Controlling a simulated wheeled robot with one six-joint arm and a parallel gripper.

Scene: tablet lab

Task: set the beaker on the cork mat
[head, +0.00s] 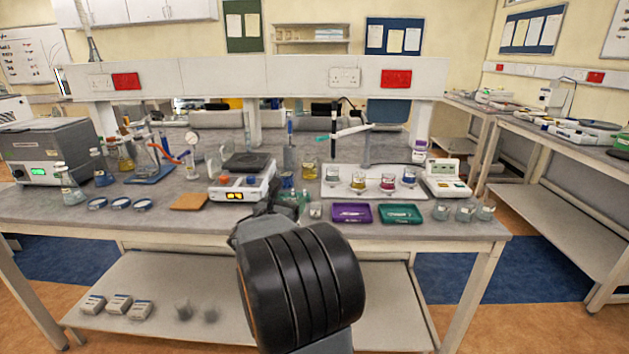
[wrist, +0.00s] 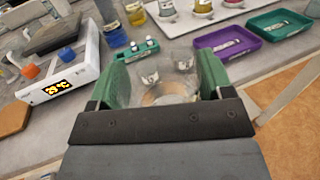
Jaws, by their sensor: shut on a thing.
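The cork mat (head: 189,202) is a flat brown square near the front of the bench, left of the balance in the head view. Its edge also shows at the left of the wrist view (wrist: 12,118). My gripper (wrist: 158,84) is shut on a clear glass beaker (wrist: 168,92), held between its green finger pads. The beaker looks empty, and its near side is partly hidden by the gripper body. In the head view my gripper (head: 290,202) is at the front of the bench, right of the mat, largely hidden behind my arm.
A purple tray (head: 352,213) and a green tray (head: 401,214) lie to the right. Several small beakers (head: 463,212) stand further right. Three round dishes (head: 120,203) lie left of the mat.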

